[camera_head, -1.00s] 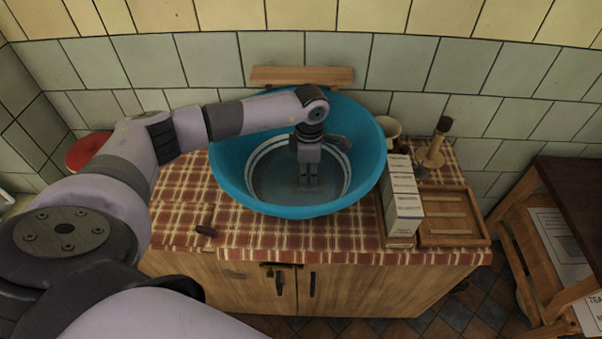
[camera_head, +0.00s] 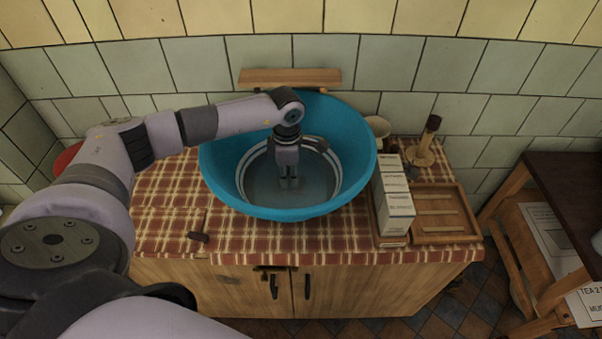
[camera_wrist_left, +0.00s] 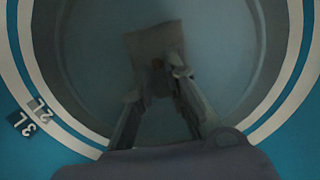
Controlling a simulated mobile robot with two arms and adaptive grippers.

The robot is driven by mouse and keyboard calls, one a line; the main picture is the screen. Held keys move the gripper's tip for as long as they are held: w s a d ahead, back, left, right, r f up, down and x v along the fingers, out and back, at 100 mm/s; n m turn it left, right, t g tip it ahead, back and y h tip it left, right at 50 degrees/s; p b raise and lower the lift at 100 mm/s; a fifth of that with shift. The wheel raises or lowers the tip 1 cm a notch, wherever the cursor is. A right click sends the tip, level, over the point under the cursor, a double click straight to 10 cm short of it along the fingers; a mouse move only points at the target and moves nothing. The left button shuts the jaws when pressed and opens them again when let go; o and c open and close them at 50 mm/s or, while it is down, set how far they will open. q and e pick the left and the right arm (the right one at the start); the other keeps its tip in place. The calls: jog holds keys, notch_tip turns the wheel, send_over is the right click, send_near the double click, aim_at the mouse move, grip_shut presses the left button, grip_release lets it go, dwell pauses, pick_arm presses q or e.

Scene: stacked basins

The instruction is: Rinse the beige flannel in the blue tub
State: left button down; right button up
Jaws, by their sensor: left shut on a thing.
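The large blue tub (camera_head: 362,150) stands on the checked cloth of the counter and holds murky water. It also fills the left wrist view (camera_wrist_left: 18,100), where pale rings marked 2L and 3L run round its inner wall. My left gripper (camera_head: 289,184) points down inside the tub, near its middle, with its fingertips low at the water. In the left wrist view, the left gripper (camera_wrist_left: 160,72) is shut on the beige flannel (camera_wrist_left: 150,42), a dim brownish patch seen through the water. The flannel cannot be made out in the head view. My right gripper is not in view.
A wooden shelf (camera_head: 290,77) is behind the tub.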

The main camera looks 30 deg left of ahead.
pick_arm(q)
jog(key=shift+s+a, duration=0.15)
jog(key=shift+a, duration=0.1)
jog(key=shift+d, duration=0.1)
jog(key=shift+w+d+b, duration=0.25)
jog(key=shift+w+d, duration=0.3)
jog(key=shift+d, duration=0.25)
jog(key=shift+w+d+b, duration=0.25)
jog(key=shift+w+d, duration=0.3)
jog(key=shift+d, duration=0.25)
notch_tip(320, 180, up, 10)
jog(key=r+p, duration=0.1)
jog(key=p, duration=0.6)
notch_tip(320, 180, up, 10)
jog(key=p, duration=0.6)
send_over(302, 182)
jog(key=shift+d, duration=0.1)
jog(key=shift+s+f, duration=0.1)
jog(key=shift+f, duration=0.05)
dwell(0.6)
